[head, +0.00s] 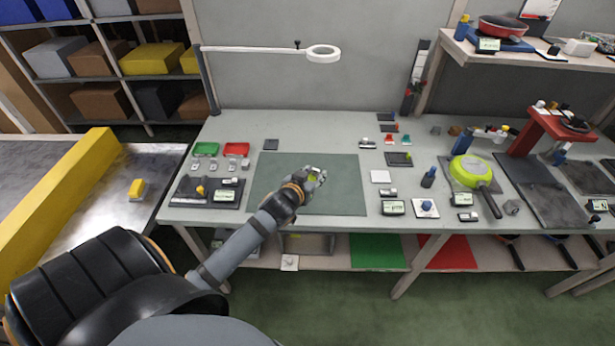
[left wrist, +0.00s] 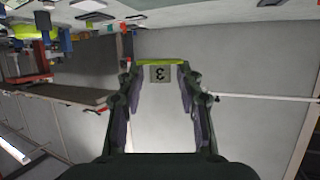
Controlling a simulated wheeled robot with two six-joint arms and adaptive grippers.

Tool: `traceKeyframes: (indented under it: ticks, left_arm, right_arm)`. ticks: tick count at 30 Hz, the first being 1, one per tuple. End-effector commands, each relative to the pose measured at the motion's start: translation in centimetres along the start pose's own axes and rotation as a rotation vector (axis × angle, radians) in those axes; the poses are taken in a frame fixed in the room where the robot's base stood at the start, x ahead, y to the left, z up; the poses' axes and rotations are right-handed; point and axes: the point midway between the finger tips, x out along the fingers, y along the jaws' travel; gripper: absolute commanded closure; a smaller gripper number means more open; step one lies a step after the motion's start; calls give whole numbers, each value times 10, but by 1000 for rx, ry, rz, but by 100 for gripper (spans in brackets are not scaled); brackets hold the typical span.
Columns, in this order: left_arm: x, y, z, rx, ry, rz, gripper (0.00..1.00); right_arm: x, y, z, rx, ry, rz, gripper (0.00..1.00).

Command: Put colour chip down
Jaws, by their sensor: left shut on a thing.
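My left gripper (head: 316,175) reaches in over the dark green mat (head: 340,198) on the bench. It is shut on the colour chip (head: 312,178), a small lime-green piece between the fingertips. In the left wrist view the chip shows as a yellow-green strip (left wrist: 160,62) spanning the two fingers, with a grey patch marked 3 just below it. The gripper hides part of the chip in the head view, and I cannot tell its exact height over the mat. My right gripper is not in view.
A lime pan (head: 470,171) sits to the right on the bench. A white card (head: 380,176) and small labelled blocks lie right of the mat. Green (head: 206,149) and red (head: 236,149) trays stand left. A ring lamp (head: 323,54) hangs above. Much of the mat is clear.

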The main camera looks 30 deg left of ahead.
Motion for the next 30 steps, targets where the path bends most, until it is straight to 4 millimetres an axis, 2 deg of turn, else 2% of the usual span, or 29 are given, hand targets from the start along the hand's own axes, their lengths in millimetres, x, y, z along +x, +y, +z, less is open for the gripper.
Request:
traceKeyframes:
  ticks: [2,5,8,10,17,24,30]
  left_arm:
    - [20,-16,-1,1,-1,-3,83]
    - [45,-28,16,-5,-4,-3,84]
    - [63,-37,28,-5,-1,-2,100]
    - [72,-41,34,-4,0,-1,100]
    - [80,-45,41,-3,0,0,100]
    - [95,-47,69,-3,-2,0,100]
    - [96,-47,72,-3,0,1,100]
  right_arm:
    - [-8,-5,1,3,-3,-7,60]
    - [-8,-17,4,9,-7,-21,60]
    - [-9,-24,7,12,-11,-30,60]
    - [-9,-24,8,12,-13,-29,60]
    - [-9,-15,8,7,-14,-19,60]
    - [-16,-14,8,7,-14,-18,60]
    - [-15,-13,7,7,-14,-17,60]
